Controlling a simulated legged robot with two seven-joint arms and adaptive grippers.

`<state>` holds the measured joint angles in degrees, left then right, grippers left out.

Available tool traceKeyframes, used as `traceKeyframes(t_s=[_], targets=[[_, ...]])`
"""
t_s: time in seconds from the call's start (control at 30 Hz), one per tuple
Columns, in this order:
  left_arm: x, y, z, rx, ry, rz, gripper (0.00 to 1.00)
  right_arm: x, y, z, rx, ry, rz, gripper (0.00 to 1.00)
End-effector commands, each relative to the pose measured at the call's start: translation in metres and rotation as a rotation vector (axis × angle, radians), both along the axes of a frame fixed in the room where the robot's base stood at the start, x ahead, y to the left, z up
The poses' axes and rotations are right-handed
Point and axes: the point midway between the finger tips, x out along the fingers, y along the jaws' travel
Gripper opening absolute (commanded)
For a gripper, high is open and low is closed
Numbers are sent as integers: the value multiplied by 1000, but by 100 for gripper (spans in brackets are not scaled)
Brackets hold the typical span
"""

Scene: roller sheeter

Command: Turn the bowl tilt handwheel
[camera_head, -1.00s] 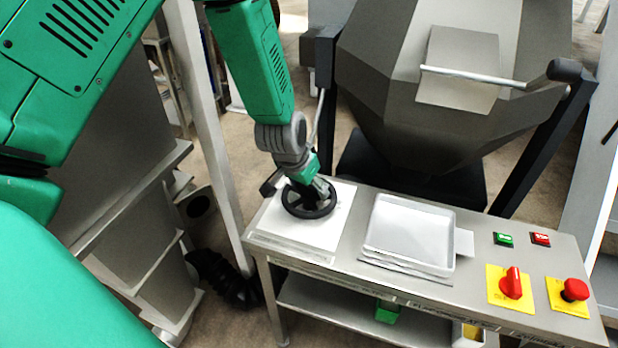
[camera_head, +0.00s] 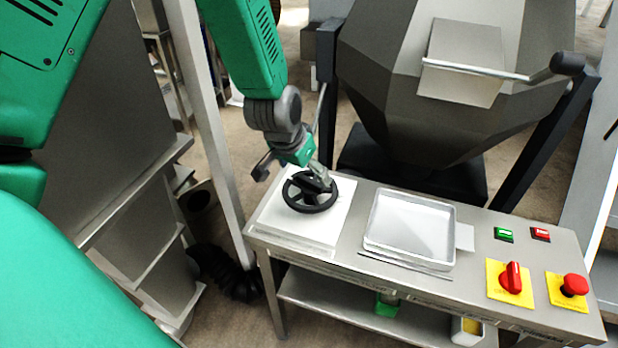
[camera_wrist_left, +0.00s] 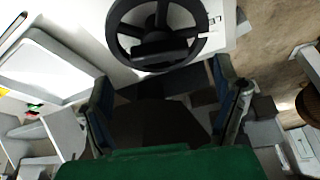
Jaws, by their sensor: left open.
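The black bowl tilt handwheel (camera_head: 310,193) lies flat on a white panel at the left end of the steel table. It also shows at the top of the left wrist view (camera_wrist_left: 158,30), rim and spokes clear. My left gripper (camera_head: 318,178) reaches down over the wheel's far side. In the left wrist view its two fingers (camera_wrist_left: 165,105) are spread apart, with the wheel just beyond them and nothing held between them. Whether a finger touches the rim I cannot tell. The grey faceted bowl (camera_head: 440,110) stands behind the table. My right gripper is not in view.
A shallow white tray (camera_head: 410,230) sits right of the wheel. Green and red buttons (camera_head: 540,234), a red rotary switch (camera_head: 512,278) and a red emergency stop (camera_head: 574,285) are at the table's right end. A pale post (camera_head: 207,130) stands left of my arm.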

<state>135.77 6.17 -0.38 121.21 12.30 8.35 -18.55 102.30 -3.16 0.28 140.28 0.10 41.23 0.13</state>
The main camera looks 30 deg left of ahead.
Motion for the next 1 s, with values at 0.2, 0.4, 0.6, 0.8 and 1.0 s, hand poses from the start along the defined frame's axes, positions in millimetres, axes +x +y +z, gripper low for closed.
traceKeyframes(t_s=[0.2,0.4,0.6,0.8,1.0], targets=[[-17,1,42,1,-2,1,83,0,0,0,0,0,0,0],[-25,1,61,0,2,1,83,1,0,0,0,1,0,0],[-26,1,64,0,2,1,83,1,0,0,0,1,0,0],[-26,1,64,0,3,1,83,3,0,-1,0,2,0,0],[-26,1,64,0,2,1,83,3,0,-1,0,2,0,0]])
